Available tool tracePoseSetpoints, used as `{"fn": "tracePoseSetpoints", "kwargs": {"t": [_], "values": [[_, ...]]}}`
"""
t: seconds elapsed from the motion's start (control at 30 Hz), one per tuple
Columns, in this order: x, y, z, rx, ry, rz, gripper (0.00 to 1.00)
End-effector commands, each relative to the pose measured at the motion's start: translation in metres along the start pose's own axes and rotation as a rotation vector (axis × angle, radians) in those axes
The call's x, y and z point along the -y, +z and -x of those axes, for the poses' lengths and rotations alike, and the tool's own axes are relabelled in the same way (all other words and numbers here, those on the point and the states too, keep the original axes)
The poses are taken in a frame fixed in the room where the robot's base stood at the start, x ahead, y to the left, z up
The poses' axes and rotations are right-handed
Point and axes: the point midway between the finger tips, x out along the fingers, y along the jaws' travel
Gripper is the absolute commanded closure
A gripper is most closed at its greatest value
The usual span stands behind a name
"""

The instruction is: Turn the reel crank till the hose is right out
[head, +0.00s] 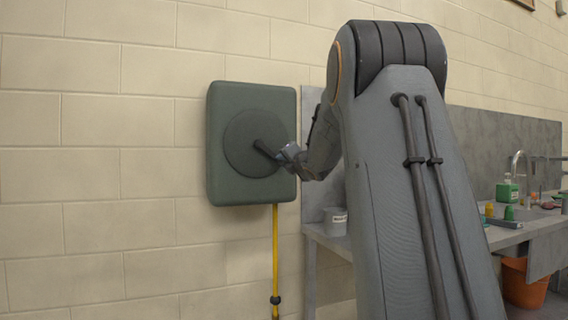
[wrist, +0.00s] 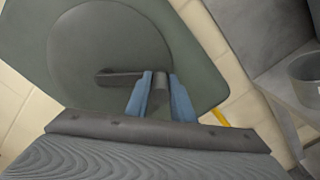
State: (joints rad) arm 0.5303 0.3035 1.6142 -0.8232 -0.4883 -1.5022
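The hose reel (head: 222,110) is a dark green rounded box on the wall, with a round disc (head: 240,135) on its front. Its dark crank arm (head: 266,149) points from the disc's middle toward the lower right in the head view. In the wrist view the crank arm (wrist: 118,77) runs sideways to a grey handle (wrist: 159,97). My gripper (head: 288,153) is at the crank's outer end. Its blue fingers (wrist: 161,84) stand close on both sides of the handle and appear closed on it. The yellow hose (head: 275,245) hangs from the reel's underside with a dark fitting (head: 275,300) low on it; its lower end is out of view.
A grey bench (head: 495,236) with a backboard stands to the right. An orange bucket (head: 525,285) is below. The wall left of the reel is clear.

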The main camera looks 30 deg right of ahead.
Motion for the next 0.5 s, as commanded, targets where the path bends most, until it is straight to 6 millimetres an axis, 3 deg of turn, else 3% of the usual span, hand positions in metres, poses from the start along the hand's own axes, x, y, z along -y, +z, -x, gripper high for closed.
{"fn": "tracePoseSetpoints", "kwargs": {"t": [0.03,0.1,0.5], "values": [[-0.0047,-0.0001,-0.0006,0.0,0.008,0.001,0.71],[-0.0035,0.0006,-0.0003,0.001,0.007,0.001,0.61],[0.0022,0.0047,0.0086,0.006,-0.002,0.0,0.61]]}}
